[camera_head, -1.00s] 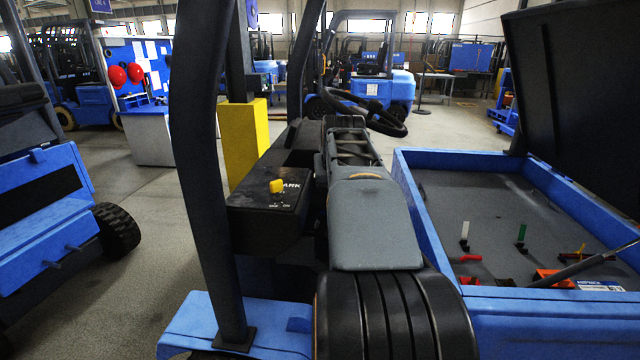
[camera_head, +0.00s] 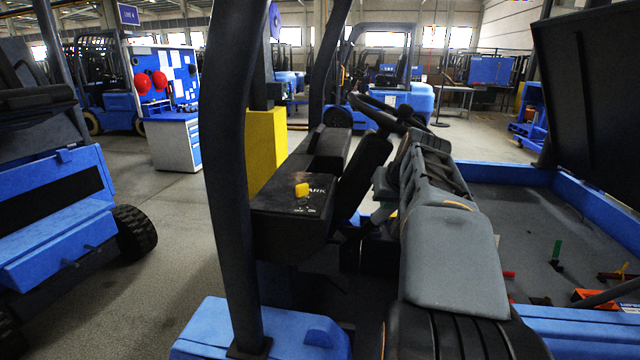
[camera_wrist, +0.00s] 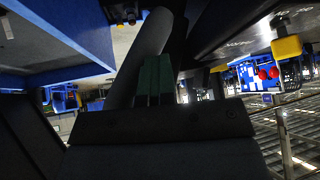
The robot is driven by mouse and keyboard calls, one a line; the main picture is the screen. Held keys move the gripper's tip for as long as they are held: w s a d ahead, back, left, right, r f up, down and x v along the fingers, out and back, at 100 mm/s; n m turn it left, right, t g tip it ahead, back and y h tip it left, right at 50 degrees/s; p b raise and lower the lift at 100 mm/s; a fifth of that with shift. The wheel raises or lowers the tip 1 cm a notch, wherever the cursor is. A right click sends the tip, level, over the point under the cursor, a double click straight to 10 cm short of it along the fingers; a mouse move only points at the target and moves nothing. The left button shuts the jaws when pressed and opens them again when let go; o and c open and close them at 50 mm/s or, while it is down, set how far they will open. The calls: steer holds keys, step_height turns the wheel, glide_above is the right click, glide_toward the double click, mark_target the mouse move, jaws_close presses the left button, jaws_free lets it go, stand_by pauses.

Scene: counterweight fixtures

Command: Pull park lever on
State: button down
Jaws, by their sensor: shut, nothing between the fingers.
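The park lever shows as a yellow knob (camera_head: 302,190) on top of a black console (camera_head: 292,226) with white PARK and OFF/ON lettering, left of centre in the head view. I cannot tell its exact position between the marks. A yellow knob (camera_wrist: 286,46), apparently the same lever, hangs at the upper right of the wrist view beside a dark panel. My gripper (camera_wrist: 153,80) shows its green fingers together in the middle of the wrist view, empty. It is apart from the knob, which lies to its right. I cannot make out the fingers in the head view.
A dark upright post (camera_head: 228,170) stands left of the console. A steering wheel (camera_head: 385,112) and a yellow block (camera_head: 266,150) are behind it. At right is a blue-rimmed bay (camera_head: 500,172) with small coloured levers. Open floor (camera_head: 172,205) lies left of the post.

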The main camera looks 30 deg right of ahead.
steer(key=shift+s+d+f, duration=0.1)
steer(key=shift+s+f, duration=0.1)
steer(key=shift+f, duration=0.25)
steer(key=s+a+r, duration=0.2)
steer(key=r, duration=0.3)
steer(key=s+a+r+p, duration=0.1)
steer(key=s+a+r, duration=0.2)
steer(key=r, duration=0.3)
stand_by(0.4)
